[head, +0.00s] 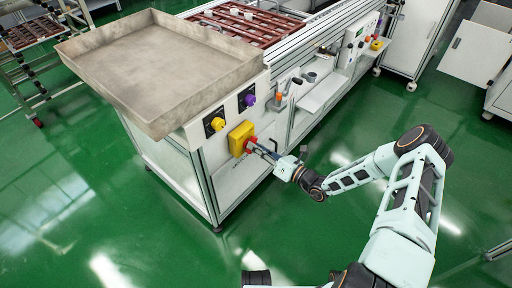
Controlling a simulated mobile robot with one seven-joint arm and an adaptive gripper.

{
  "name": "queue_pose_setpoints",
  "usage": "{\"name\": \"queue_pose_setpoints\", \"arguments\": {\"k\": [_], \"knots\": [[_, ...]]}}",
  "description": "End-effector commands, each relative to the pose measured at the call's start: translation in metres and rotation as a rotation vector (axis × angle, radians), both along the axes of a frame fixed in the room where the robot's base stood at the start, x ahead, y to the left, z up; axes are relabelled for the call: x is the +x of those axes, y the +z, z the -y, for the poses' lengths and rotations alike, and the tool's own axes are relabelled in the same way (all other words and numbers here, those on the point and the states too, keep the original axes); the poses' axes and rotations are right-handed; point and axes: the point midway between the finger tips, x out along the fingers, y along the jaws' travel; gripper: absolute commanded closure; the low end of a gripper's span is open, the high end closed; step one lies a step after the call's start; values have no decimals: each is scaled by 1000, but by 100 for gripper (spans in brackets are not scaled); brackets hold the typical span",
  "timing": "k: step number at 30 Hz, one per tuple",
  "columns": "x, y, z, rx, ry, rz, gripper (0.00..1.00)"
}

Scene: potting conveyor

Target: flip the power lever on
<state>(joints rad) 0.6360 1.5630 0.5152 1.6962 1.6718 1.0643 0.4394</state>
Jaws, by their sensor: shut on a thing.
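A yellow box (238,136) with a red handle (251,144) is mounted on the side panel of the conveyor machine, below the metal tray. My gripper (260,148) reaches it from the right, with its fingertips at the red handle and shut on it. The fingers partly hide the handle, and its exact angle is too small to tell.
A wide shallow metal tray (75,44) overhangs the panel at the upper left. A side shelf (322,93) and small tools stick out along the machine's long side. Another control box (354,41) is farther back. Green floor (300,235) is open in front.

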Motion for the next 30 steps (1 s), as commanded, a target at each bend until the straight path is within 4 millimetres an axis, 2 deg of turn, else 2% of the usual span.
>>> {"name": "queue_pose_setpoints", "arguments": {"k": [17,18,22,30], "knots": [[-1,-2,1,21,0,-33,100],[-1,-2,1,21,0,-33,86],[-1,-1,0,22,0,-31,72],[0,-1,0,21,1,-29,70]]}}
